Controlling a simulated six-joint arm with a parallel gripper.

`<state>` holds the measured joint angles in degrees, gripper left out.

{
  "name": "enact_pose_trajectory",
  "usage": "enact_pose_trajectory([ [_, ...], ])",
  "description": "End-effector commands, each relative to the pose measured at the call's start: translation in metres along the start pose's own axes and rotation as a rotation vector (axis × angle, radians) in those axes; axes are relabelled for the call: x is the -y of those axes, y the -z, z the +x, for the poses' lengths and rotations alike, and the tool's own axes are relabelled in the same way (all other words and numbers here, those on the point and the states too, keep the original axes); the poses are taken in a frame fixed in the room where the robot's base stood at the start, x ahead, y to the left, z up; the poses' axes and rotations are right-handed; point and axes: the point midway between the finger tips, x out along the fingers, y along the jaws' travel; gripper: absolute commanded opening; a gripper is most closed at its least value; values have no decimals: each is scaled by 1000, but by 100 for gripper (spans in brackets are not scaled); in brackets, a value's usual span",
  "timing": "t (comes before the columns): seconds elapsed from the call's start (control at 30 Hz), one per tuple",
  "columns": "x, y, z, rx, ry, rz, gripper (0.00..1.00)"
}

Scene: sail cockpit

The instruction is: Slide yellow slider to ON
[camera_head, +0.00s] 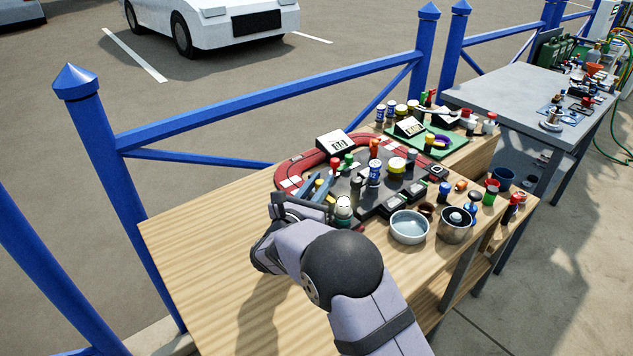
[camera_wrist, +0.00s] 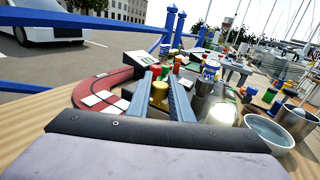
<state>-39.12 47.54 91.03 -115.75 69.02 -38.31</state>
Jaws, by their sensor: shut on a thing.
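The yellow slider (camera_wrist: 159,93) shows in the wrist view as a yellow knob between the two blue-grey fingers of my gripper (camera_wrist: 163,78). The fingers are shut on it. In the head view my gripper (camera_head: 318,184) is at the left part of the dark panel (camera_head: 368,208), with only a bit of yellow showing between the fingers. The slider's track and any ON marking are hidden by the fingers or too small to read.
A red curved track with white patches (camera_head: 291,170) borders the panel. Red and green knobs (camera_head: 347,160) and a blue-and-white can (camera_head: 375,172) stand close beyond the fingers. A bowl (camera_head: 408,227) and a metal pot (camera_head: 456,225) stand right. The wooden table's left part (camera_head: 205,245) is clear.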

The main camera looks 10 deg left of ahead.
Motion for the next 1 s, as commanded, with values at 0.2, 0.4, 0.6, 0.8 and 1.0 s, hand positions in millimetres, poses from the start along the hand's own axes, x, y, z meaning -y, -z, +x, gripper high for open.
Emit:
enact_pose_trajectory([
  [0.2, 13, 1, -7, 0, 0, -3, 0],
  [0.4, 14, 1, -7, 0, 2, -4, 0],
  [0.6, 15, 2, -7, -1, 3, -3, 39],
  [0.8, 14, 1, -7, 0, 1, -2, 39],
  [1.0, 13, 1, -15, 0, -1, -1, 39],
])
